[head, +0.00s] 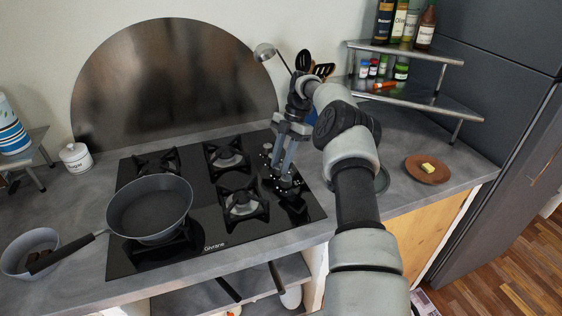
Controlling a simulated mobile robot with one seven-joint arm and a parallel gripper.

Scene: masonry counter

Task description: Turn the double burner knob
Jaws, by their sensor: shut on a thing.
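The black glass cooktop (200,210) is set in the counter, with several burners and a column of small silver knobs along its right side. My gripper (280,168) points down over this column. Its fingers are closed around one knob (285,181), mostly hidden between the fingertips. I cannot tell from this view which burner that knob belongs to, or how far it is turned. Another knob (267,148) shows farther back, clear of the fingers.
A grey frying pan (150,207) stands on the front left burner, its handle reaching left over a bowl (30,248). Utensils (304,62) stand behind my arm. A corner shelf (420,97) with bottles and jars and a brown plate (427,170) are to the right.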

